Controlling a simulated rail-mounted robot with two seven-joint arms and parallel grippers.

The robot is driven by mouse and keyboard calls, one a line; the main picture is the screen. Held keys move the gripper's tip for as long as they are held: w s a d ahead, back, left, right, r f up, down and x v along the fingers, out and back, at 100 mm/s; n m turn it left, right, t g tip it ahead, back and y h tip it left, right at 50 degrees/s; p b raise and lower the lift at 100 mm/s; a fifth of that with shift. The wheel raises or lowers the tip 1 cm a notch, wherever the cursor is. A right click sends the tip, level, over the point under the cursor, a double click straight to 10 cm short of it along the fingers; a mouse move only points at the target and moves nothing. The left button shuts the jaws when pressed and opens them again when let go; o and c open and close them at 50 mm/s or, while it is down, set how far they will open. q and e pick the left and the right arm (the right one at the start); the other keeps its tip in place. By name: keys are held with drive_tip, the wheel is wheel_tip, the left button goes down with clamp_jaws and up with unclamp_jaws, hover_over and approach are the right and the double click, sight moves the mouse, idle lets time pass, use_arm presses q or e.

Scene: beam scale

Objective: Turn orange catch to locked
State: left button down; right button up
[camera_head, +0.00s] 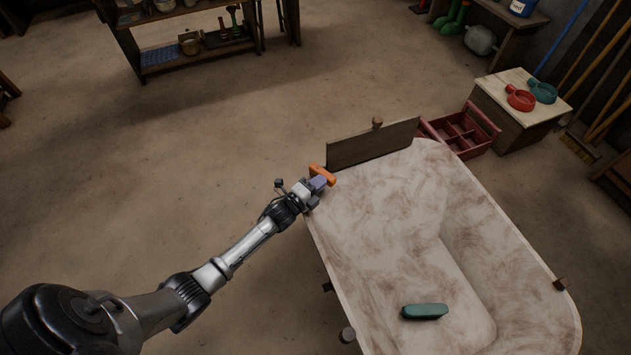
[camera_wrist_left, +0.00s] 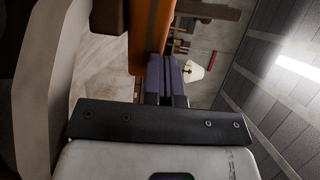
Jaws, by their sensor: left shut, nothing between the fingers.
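The orange catch (camera_head: 322,173) sits at the left edge of a pale mottled table (camera_head: 375,215), close to the near end of an upright dark wooden board (camera_head: 372,145). My left gripper (camera_head: 320,184) is at the catch, with its fingers shut and nothing held between them. In the left wrist view the catch (camera_wrist_left: 143,35) rises as an orange bar right beside the shut purple-grey fingers (camera_wrist_left: 163,78). I cannot tell whether they touch it. The locked mark is not visible. My right gripper is not in view.
A teal block (camera_head: 424,312) lies on the table's near part. A red divided tray (camera_head: 465,132) is beyond the board, near a small cabinet (camera_head: 520,110) bearing red and teal round items. Open floor (camera_head: 200,180) lies to the left.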

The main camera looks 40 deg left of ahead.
use_arm(q)
drive_tip(key=shift+w+d, duration=0.3)
drive_tip(key=shift+w, duration=0.25)
drive_tip(key=shift+w+d, duration=0.3)
drive_tip(key=shift+w, duration=0.2)
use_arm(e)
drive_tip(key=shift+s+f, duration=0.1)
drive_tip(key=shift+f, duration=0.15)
use_arm(q)
drive_tip(key=shift+w+f, duration=0.1)
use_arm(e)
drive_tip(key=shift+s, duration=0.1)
use_arm(q)
drive_tip(key=shift+d+b, duration=0.1)
drive_tip(key=shift+b, duration=0.2)
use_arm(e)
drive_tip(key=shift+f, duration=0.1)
